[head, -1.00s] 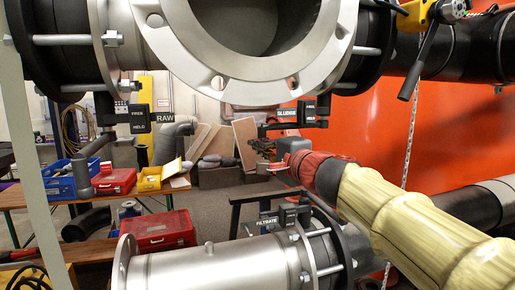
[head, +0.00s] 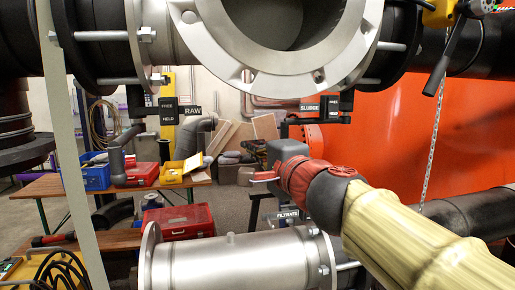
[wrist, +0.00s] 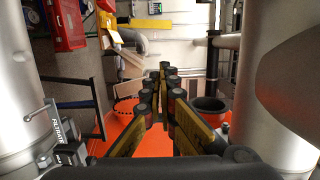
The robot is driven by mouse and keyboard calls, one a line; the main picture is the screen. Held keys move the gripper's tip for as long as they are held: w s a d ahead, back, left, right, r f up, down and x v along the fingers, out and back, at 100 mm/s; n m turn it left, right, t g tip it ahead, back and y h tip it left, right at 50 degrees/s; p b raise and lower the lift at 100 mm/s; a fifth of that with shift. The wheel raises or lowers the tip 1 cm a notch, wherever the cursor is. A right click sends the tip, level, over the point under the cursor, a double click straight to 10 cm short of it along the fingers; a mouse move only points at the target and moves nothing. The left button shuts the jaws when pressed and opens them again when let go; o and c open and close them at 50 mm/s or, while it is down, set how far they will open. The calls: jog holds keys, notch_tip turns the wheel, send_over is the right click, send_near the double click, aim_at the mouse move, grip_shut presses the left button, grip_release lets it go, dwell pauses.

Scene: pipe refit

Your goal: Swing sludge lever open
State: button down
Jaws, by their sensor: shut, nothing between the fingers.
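The sludge lever is not identifiable there.
The steel flange (head: 250,80) hangs above, and a steel pipe spool (head: 230,265) lies below, near the FILTRATE tag (head: 287,214). An orange tank wall (head: 400,140) stands at right with a hanging chain (head: 432,150). The RAW tag (head: 192,110) is at left. A red toolbox (head: 178,221) stands behind.

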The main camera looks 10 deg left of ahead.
jog(key=s+a+f+n+g+y, duration=0.1)
jog(key=s+a+f+n+g, duration=0.15)
jog(key=f, duration=0.25)
jog(key=s+a+f+n+g, duration=0.1)
jog(key=s+f+n+g, duration=0.1)
jog(key=s+f+n, duration=0.3)
jog(key=s+d+f+n+g+h, duration=0.1)
jog(key=s+d+f+n+g, duration=0.15)
jog(key=f, duration=0.45)
jog(key=s+d+f+n+g+h, duration=0.1)
jog(key=s+d+f+h, duration=0.2)
jog(key=f, duration=0.4)
jog(key=s+d+f+h, duration=0.2)
jog(key=s+d+f, duration=0.3)
jog(key=d, duration=0.4)
jog(key=s+d+f+g+h, duration=0.1)
jog(key=s+d+f, duration=0.3)
jog(key=d, duration=0.5)
jog(key=s+d+f+h, duration=0.3)
jog(key=s+d+f, duration=0.2)
jog(key=d, duration=0.4)
jog(key=shift+s+f+n+g+h, duration=0.3)
jog(key=shift+s+f, duration=0.05)
